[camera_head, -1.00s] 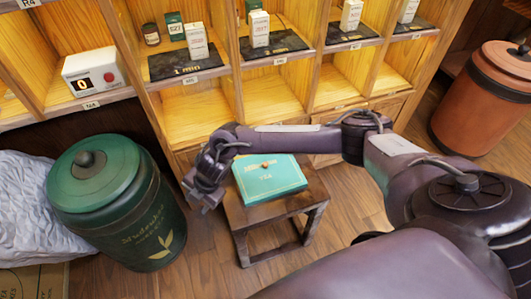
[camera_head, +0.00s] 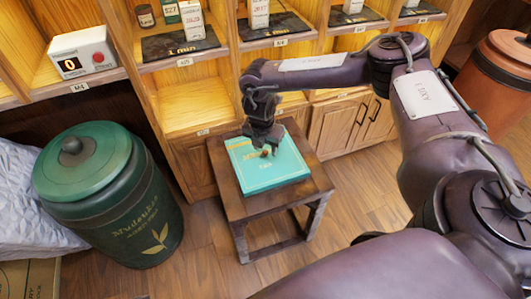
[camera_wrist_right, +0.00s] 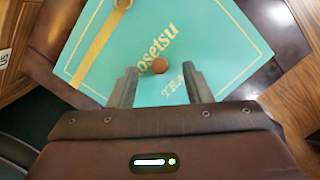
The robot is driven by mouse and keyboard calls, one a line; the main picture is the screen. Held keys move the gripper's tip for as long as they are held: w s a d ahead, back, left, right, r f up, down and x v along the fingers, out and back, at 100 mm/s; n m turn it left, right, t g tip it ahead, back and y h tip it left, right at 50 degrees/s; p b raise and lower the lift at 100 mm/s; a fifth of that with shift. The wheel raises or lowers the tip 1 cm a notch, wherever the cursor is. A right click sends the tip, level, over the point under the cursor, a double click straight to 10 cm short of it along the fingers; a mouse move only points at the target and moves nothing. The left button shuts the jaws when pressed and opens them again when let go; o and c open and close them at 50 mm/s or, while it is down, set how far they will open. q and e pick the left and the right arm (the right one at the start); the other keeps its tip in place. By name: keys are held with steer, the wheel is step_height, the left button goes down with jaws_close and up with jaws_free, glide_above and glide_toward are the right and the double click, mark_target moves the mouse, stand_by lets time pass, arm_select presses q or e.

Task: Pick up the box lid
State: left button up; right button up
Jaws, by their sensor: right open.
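The teal box lid (camera_head: 276,174) has gold lettering and a small round brown knob (camera_wrist_right: 160,65). It lies on a dark wooden stool (camera_head: 238,207). My right gripper (camera_head: 265,148) is over the lid and points down at it. In the right wrist view its two fingers (camera_wrist_right: 160,80) are apart, one to each side of the knob and a little short of its middle. A gap shows between each finger and the knob. I cannot tell how high the fingertips are above the lid. My left gripper is not in view.
A green tea canister (camera_head: 110,195) stands left of the stool. Wooden shelves behind hold small boxes on dark mats (camera_head: 180,43) and a timer (camera_head: 83,57) reading 0. An orange canister (camera_head: 492,85) is at the right. The floor right of the stool is clear.

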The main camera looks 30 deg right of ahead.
step_height(320, 180, down, 2)
steer(key=shift+w+d+f, duration=0.1)
steer(key=shift+f, duration=0.05)
jaws_close()
stand_by(0.4)
